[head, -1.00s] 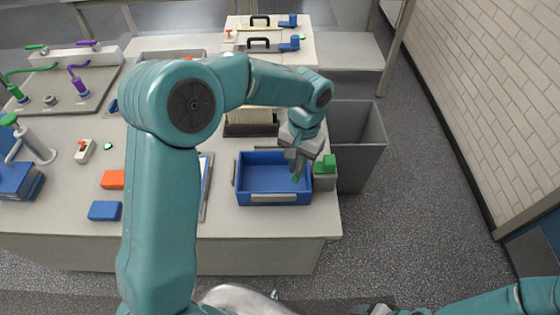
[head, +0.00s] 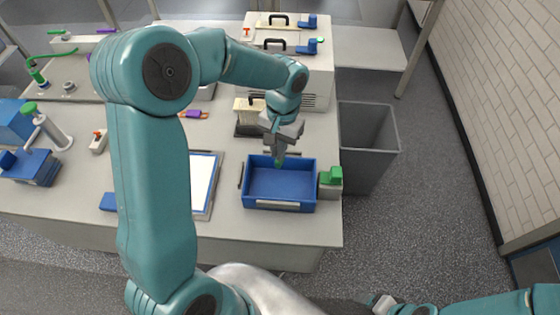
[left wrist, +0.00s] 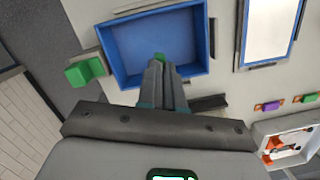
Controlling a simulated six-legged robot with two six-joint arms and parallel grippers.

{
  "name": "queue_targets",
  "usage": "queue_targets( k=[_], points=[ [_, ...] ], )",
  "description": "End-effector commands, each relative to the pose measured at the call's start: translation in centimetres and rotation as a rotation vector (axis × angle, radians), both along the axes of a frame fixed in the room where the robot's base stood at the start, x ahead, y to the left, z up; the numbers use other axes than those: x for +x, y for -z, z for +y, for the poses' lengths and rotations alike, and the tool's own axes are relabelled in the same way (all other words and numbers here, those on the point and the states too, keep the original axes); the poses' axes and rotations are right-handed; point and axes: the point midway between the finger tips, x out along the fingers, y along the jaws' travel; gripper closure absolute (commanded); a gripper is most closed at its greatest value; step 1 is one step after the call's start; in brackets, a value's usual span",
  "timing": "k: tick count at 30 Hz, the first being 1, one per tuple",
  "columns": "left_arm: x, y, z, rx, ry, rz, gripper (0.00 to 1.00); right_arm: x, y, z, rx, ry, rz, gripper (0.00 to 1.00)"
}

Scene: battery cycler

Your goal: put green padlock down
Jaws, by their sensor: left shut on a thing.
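My left gripper (head: 279,152) is shut on the green padlock (head: 279,162), which shows only as a small green tip below the fingers. It is at the far side of the blue tray (head: 280,206). In the left wrist view, the padlock (left wrist: 159,57) peeks out past the fingers (left wrist: 160,75) against the inside of the blue tray (left wrist: 125,45); the fingers hide the rest. I cannot tell whether it touches the tray. The tray looks empty otherwise. My right gripper (head: 384,303) is at the bottom edge of the head view, too cut off to read.
A grey box with a green top (head: 331,176) stands against the tray's right side. A white panel (head: 203,183) lies to the left. A grey bin (head: 368,140) stands beyond the table's right edge. Bare tabletop lies in front of the tray.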

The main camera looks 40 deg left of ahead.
Motion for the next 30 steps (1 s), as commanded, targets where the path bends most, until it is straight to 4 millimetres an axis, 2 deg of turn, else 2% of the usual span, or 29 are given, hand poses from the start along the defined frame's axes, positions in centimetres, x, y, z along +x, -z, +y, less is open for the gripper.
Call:
queue_targets(
  k=[3,7,12,15,23,30],
  points=[
    [0.1,1.9,0.0,-0.001,0.001,0.003,1.00,0.0,-0.2,0.0,0.000,0.000,-0.001,0.30],
    [0.2,3.0,0.0,0.000,-0.001,0.002,1.00,0.0,-0.3,0.0,0.000,0.000,-0.001,0.30],
    [0.3,5.8,-0.1,0.000,0.000,0.003,1.00,0.0,-0.6,0.0,0.000,0.000,0.000,0.30],
    [0.5,6.7,0.0,0.000,0.000,0.000,1.00,0.0,-0.7,0.0,0.000,0.000,-0.001,0.30],
    [0.5,6.9,0.0,0.000,0.000,-0.002,1.00,0.0,-0.6,0.0,0.000,0.000,-0.001,0.30],
    [0.5,7.7,0.0,0.000,0.000,-0.002,1.00,0.0,0.2,0.0,0.000,0.000,-0.001,0.30]
  ],
)
